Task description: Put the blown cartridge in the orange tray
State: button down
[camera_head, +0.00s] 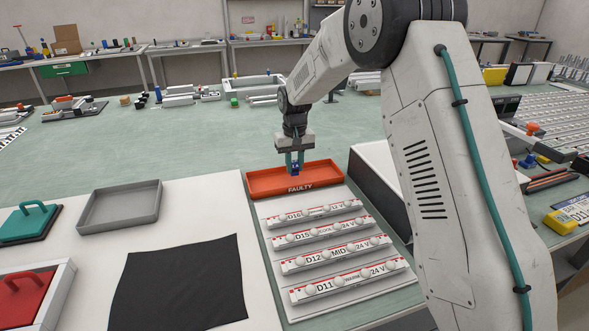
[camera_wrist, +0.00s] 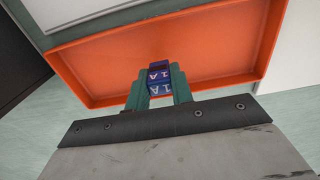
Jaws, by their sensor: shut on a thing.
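My gripper (camera_head: 294,163) is above the orange tray (camera_head: 264,184) marked FAULTY. In the wrist view its green fingers are shut on a small blue cartridge (camera_wrist: 160,80) with white "1A" lettering. The cartridge also shows in the head view (camera_head: 295,169) as a small dark blue piece between the fingertips. In the wrist view the orange tray (camera_wrist: 215,58) lies behind the cartridge, and its visible floor looks empty. I cannot tell whether the cartridge touches the tray floor.
Labelled strips, such as D16 (camera_head: 310,213) and D11 (camera_head: 350,281), lie on a white board in front of the tray. An empty grey tray (camera_head: 120,206), a black cloth (camera_head: 180,283), and teal-handled (camera_head: 27,222) and red-handled (camera_head: 20,300) items are at left.

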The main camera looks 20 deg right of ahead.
aim_at(295, 162)
jog(key=shift+f, duration=0.9)
jog(key=c, duration=1.2)
grip_release()
jog(key=shift+f, duration=0.15)
jog(key=shift+c, duration=0.2)
notch_tip(295, 162, up, 12)
jog(key=shift+r, duration=0.25)
